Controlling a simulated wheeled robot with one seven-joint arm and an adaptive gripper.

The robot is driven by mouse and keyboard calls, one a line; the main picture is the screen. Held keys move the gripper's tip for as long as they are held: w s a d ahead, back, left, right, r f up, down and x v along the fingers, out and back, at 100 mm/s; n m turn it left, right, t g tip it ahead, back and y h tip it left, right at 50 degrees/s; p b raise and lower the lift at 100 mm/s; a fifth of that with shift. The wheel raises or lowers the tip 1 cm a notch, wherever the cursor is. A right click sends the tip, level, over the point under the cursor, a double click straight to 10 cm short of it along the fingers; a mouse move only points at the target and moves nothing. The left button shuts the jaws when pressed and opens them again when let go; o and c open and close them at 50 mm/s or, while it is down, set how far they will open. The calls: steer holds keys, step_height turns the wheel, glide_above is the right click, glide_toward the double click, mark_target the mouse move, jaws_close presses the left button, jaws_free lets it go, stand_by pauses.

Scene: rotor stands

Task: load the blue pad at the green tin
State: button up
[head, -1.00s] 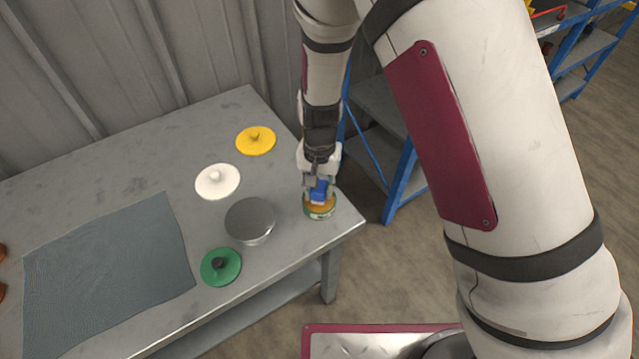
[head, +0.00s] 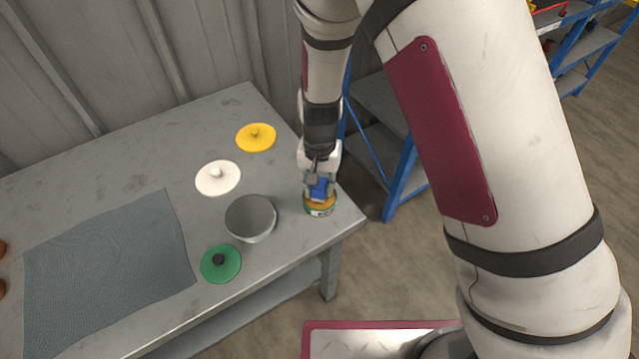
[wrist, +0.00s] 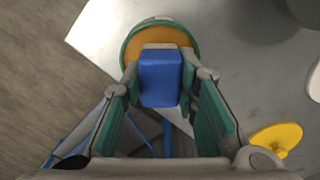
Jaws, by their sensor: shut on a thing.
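The blue pad (head: 320,188) is a small blue block with a pale grey backing. My gripper (head: 319,178) is shut on it, pointing down over the right corner of the table. In the wrist view the pad (wrist: 160,80) sits between the two fingertips (wrist: 160,78). The green tin (head: 320,210) is a low round tin with an orange filling, standing right under the pad. In the wrist view its green rim (wrist: 126,48) shows around the orange (wrist: 160,36), and the pad covers part of it. I cannot tell whether the pad touches the orange filling.
A grey round pan (head: 250,220) stands just left of the tin. Green (head: 221,263), white (head: 217,177) and yellow (head: 256,137) knobbed lids lie on the table. A grey ribbed mat (head: 105,270) covers the left part. The table's edge is close to the tin.

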mark_target(320, 184)
steer(key=shift+f, duration=0.4)
stand_by(1.2)
steer(key=shift+r+p, duration=2.1)
steer(key=shift+r, duration=1.5)
steer(key=shift+d, duration=0.1)
